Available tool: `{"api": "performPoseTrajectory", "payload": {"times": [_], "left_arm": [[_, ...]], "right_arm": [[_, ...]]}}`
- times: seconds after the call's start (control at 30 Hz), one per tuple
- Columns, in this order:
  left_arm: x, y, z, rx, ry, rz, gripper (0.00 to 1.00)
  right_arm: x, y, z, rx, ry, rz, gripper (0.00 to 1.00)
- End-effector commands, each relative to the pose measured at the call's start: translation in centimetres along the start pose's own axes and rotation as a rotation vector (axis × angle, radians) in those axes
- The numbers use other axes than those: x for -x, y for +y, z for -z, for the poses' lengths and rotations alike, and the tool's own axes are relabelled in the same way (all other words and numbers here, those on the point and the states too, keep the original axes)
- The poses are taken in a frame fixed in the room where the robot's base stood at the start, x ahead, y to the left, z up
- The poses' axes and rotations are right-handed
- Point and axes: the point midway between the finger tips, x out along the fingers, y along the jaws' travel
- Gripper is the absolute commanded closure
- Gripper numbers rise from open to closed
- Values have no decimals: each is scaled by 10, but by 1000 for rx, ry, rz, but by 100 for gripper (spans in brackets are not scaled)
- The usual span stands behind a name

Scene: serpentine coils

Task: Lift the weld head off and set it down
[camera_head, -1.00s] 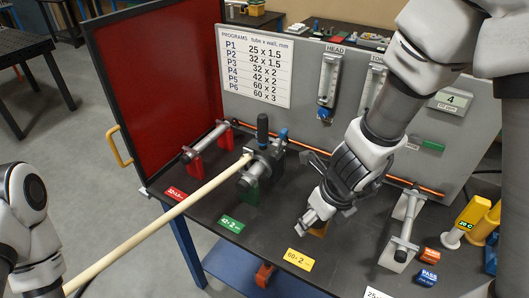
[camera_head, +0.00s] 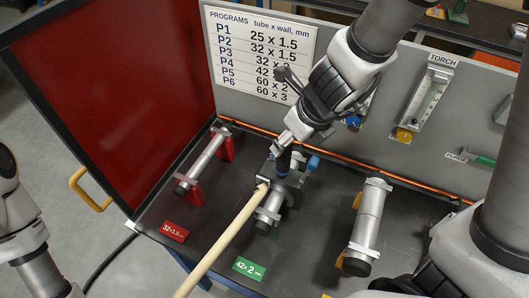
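The weld head (camera_head: 292,181) is a dark grey block with an upright dark handle (camera_head: 284,160) and a blue part on its right side. It sits around a grey tube (camera_head: 268,211) on the bench, behind the green 42 x 2 label (camera_head: 249,268). A long beige rod or hose (camera_head: 222,243) runs from it toward the bottom edge. My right gripper (camera_head: 284,146) is at the top of the handle, its fingertips touching or overlapping it. Whether they are closed on it is unclear. My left arm shows at the left edge; its gripper is out of view.
A tube on red supports (camera_head: 208,155) stands left, behind the red label (camera_head: 174,231). Another grey tube on stands (camera_head: 366,225) is right. A grey panel (camera_head: 440,125) with gauges rises behind, with a red screen (camera_head: 115,100) at left. Bare bench lies between the stations.

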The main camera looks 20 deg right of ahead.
Motion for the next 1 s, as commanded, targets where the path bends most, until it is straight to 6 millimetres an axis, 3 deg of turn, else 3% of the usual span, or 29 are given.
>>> {"api": "performPoseTrajectory", "payload": {"times": [0.5,0.73,0.9,0.93,1.0], "left_arm": [[-58,0,-1,0,-3,0,52],[-55,0,-1,0,-2,0,52],[-55,0,-1,0,-2,0,52],[-55,0,-1,0,-2,0,52],[-55,0,-1,0,-2,0,52]], "right_arm": [[-79,-1,0,1,1,0,35],[-77,-1,-3,0,0,0,35],[-77,-1,-3,0,0,0,95],[-77,-1,-2,0,0,0,100],[-77,-1,-2,0,1,-1,100]]}}
